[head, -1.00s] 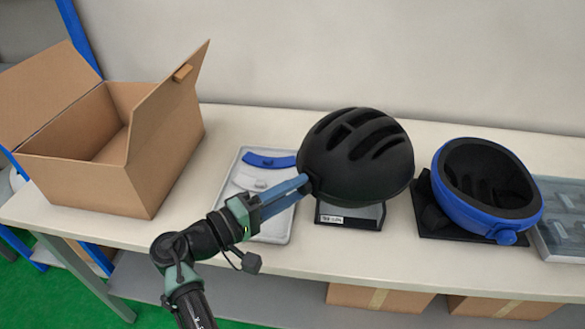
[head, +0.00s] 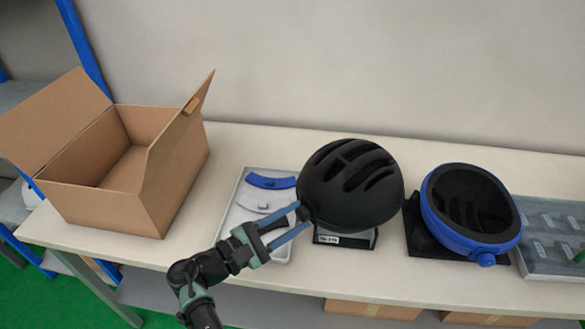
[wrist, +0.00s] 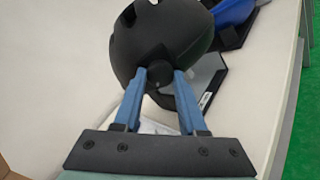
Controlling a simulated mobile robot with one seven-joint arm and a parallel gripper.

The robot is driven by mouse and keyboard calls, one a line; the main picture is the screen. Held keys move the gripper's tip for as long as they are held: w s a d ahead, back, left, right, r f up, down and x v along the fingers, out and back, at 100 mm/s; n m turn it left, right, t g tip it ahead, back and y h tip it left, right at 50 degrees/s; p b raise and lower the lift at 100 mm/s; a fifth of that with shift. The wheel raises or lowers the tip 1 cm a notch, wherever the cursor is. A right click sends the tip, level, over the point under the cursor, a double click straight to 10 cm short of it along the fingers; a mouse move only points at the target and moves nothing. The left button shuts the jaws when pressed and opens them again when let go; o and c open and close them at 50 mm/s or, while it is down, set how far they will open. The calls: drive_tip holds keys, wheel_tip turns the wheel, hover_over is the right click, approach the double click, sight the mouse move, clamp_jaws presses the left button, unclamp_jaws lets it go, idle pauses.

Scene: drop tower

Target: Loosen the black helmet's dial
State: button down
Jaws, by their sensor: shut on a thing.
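The black helmet (head: 352,182) sits dome up on a dark stand (head: 346,238) with a small label at its front, near the middle of the bench. Its round black dial (wrist: 159,75) shows at the helmet's rim in the wrist view, between my blue fingers. In the head view the dial is at the helmet's lower left. My gripper (head: 297,215) reaches in from the lower left and is shut on the dial, with one finger on each side. The helmet (wrist: 165,35) also fills the upper middle of the wrist view.
A blue helmet (head: 440,222) lies open side up on a black stand to the right. A grey tray (head: 240,225) with a blue and a white piece lies left of the black helmet. An open cardboard box (head: 105,205) stands at the left.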

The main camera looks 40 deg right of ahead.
drive_tip(key=n+p, duration=0.3)
drive_tip(key=n, duration=0.2)
drive_tip(key=shift+r, duration=0.15)
drive_tip(key=shift+s+n+p, duration=0.1)
drive_tip(key=shift+n+p, duration=0.6)
drive_tip(key=shift+n, duration=1.6)
drive_tip(key=shift+c, duration=2.2)
unclamp_jaws()
drive_tip(key=shift+f, duration=0.2)
drive_tip(key=w+a+b, duration=0.1)
drive_tip(key=a, duration=1.2)
drive_tip(key=shift+b, duration=0.4)
